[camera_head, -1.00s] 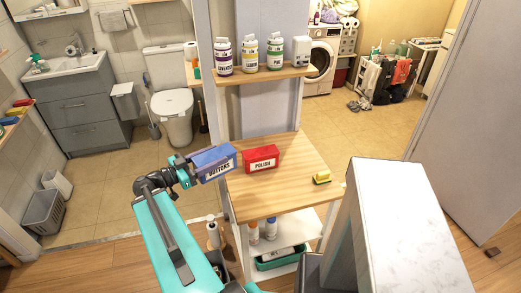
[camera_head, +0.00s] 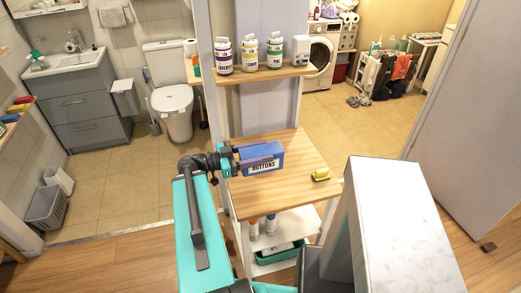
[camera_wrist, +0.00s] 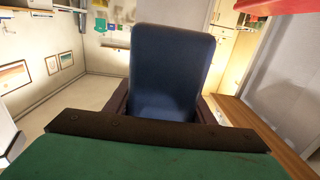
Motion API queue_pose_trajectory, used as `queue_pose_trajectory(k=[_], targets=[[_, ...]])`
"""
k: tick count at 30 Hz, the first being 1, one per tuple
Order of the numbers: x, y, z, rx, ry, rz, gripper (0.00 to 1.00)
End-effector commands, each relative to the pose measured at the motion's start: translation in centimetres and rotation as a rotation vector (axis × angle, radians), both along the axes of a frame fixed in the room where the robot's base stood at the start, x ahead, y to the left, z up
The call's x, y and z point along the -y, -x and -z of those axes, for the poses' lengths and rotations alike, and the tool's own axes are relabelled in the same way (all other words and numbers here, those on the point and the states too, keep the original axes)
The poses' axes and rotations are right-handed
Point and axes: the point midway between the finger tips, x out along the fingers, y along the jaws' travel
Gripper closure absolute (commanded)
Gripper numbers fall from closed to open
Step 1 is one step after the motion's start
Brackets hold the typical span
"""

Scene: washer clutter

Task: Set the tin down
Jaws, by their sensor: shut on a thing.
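A blue tin labelled BUTTONS (camera_head: 266,164) is held in my gripper (camera_head: 250,158), which reaches in from the left. In the head view it appears over the left and middle part of the wooden tabletop (camera_head: 278,196); I cannot tell how large the gap beneath it is. In the wrist view the blue tin (camera_wrist: 170,65) sits between the two dark fingers. The tabletop edge shows to its right there. A red tin (camera_wrist: 275,6) shows at the top right of the wrist view; in the head view the blue tin and gripper hide it.
A shelf (camera_head: 264,74) with several labelled bottles is above the back. Bare wood is free at the tabletop's front. A lower shelf holds bottles and a green bin (camera_head: 280,254).

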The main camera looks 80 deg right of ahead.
Motion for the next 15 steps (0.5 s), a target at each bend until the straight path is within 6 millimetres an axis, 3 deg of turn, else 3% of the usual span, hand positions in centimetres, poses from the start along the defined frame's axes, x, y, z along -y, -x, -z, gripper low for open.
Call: queue_pose_trajectory(k=[15], targets=[[0.72, -0.23, 0.51, 0.001, 0.003, -0.001, 0.75]])
